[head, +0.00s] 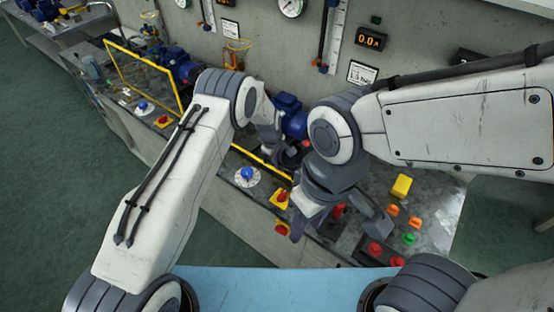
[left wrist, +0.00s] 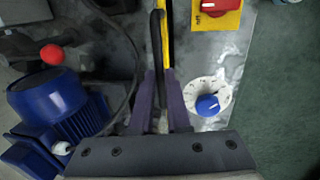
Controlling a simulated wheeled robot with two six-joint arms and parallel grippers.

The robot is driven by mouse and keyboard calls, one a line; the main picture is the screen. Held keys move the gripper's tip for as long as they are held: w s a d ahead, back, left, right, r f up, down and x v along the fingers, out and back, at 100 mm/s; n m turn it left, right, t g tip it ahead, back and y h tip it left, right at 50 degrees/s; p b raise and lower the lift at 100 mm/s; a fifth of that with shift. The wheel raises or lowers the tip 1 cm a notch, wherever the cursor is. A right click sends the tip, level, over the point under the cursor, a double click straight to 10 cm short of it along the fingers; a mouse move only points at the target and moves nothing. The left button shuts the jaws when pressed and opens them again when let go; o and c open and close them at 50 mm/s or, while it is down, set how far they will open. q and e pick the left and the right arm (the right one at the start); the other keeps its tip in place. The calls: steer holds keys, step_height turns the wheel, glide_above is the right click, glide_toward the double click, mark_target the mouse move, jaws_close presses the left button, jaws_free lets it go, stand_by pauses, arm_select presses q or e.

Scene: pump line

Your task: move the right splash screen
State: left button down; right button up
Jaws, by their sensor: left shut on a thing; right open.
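The right splash screen shows in the head view as a yellow-framed edge (head: 262,162) behind the blue dial; most of it is hidden by my arms. In the left wrist view its yellow bar (left wrist: 167,35) runs up between the fingers. My left gripper (left wrist: 161,90) is shut on the screen's frame; in the head view it is largely hidden near the blue pump. My right gripper (head: 338,220) is open and empty, over the front of the bench right of the screen, near red knobs.
A blue pump (head: 290,115) stands behind the screen, and also shows in the left wrist view (left wrist: 55,105). A blue dial (head: 247,175) and red-on-yellow switches (head: 280,198) line the front. Another yellow-framed screen (head: 145,75) stands left. A yellow block (head: 401,186) lies right.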

mark_target(278, 170)
arm_select(q)
step_height(278, 170, down, 4)
steer(key=shift+r+b, duration=0.1)
steer(key=shift+b, duration=1.15)
steer(key=shift+r, duration=0.1)
steer(key=c, duration=0.9)
jaws_free()
steer(key=r+b, duration=0.1)
steer(key=r, duration=0.2)
steer(key=s+r+b, duration=0.1)
steer(key=r, duration=0.2)
steer(key=a+r, duration=0.1)
steer(key=r, duration=0.3)
steer(key=shift+s+r+b, duration=0.1)
steer(key=shift+s+b, duration=0.25)
steer(key=shift+b, duration=0.05)
